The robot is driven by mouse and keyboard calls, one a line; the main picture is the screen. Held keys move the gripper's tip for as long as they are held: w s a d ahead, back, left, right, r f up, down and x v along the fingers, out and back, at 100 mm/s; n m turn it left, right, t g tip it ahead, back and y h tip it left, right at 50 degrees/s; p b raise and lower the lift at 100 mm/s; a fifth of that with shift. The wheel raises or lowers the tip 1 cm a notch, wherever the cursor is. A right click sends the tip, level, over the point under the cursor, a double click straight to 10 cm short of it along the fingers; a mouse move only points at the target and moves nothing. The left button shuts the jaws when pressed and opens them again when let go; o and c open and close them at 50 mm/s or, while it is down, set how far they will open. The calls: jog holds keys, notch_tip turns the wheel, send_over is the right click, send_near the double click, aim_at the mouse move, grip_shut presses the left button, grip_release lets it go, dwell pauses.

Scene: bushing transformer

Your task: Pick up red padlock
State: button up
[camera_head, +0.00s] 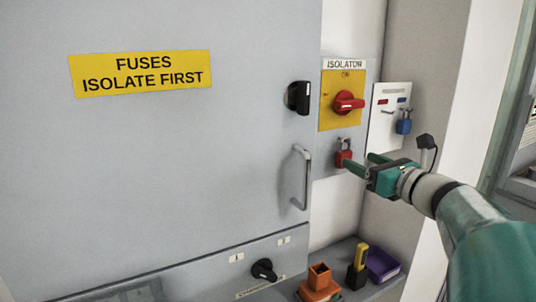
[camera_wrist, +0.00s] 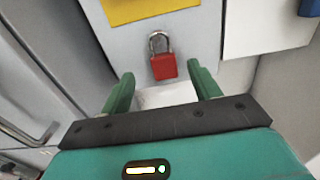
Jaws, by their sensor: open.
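The red padlock (camera_head: 343,158) hangs below the yellow isolator plate on the grey panel, its shackle upward. In the wrist view the red padlock (camera_wrist: 163,66) shows just beyond the fingertips, roughly midway between them. My gripper (camera_head: 361,163) has green fingers and reaches in from the right. In the wrist view my gripper (camera_wrist: 160,84) is open and empty, with a finger on each side below the padlock. I cannot tell how far the padlock is from the fingertips in depth.
A yellow isolator plate (camera_head: 328,111) with a red rotary switch (camera_head: 348,103) sits above. A blue padlock (camera_head: 404,124) hangs on a white board to the right. A cabinet handle (camera_head: 302,178) stands out at left. A ledge below holds an orange holder (camera_head: 319,280) and a purple bin (camera_head: 382,265).

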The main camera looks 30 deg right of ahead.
aim_at(347, 153)
jog(key=w, duration=0.5)
jog(key=shift+w+d, duration=0.1)
jog(key=shift+w, duration=0.2)
jog(key=shift+s+r, duration=0.1)
jog(key=shift+s, duration=0.05)
jog(key=c, duration=1.1)
